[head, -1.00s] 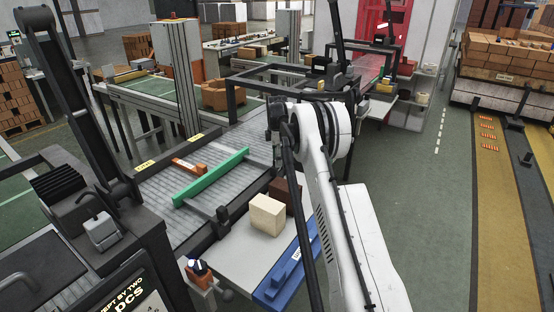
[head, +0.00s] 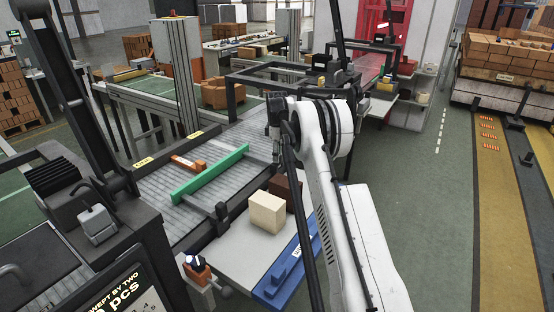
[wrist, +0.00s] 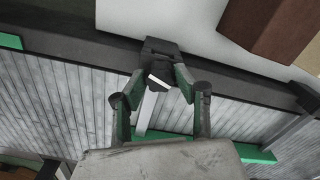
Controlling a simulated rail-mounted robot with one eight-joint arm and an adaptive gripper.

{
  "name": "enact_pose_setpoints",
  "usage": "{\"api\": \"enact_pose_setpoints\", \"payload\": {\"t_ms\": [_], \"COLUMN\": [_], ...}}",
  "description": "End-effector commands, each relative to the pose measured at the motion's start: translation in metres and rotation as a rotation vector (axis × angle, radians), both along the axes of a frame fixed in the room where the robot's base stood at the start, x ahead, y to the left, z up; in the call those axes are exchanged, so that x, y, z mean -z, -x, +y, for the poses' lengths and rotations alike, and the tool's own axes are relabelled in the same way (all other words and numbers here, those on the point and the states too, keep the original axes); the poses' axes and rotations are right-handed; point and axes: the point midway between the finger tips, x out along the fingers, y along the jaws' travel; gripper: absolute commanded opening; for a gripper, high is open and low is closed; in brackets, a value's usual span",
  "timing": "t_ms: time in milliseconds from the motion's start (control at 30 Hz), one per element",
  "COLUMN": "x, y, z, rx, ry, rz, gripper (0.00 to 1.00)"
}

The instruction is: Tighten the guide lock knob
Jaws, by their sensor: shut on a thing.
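The guide lock knob (wrist: 162,72) is a small dark piece with a white patch, seen in the wrist view at a black clamp (wrist: 160,46) on the conveyor's dark side rail. My gripper (wrist: 159,84) has one finger on each side of the knob and is shut on it. The knob's turn cannot be read. The green guide bar (head: 208,173) lies across the rollers in the head view, and part of it shows low in the wrist view (wrist: 252,153). In the head view my arm hides most of the gripper and the knob.
A second clamp (head: 221,216) stands nearer on the rail. An orange piece (head: 188,164) lies on the rollers. Cream (head: 267,212) and brown (head: 282,184) blocks stand close beside the rail on the pale side table, with a blue fixture (head: 284,274) at its edge.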

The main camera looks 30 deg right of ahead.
Motion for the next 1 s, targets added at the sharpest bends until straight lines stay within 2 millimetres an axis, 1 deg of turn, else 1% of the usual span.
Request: {"api": "enact_pose_setpoints", "payload": {"t_ms": [33,1000], "x": [0.0029,0.0009], "y": [0.0,-0.0002], "z": [0.0,-0.0001], "rx": [0.041,0.965], "ry": [0.0,0.0], "rz": [0.0,0.0], "gripper": [0.03,0.03]}}
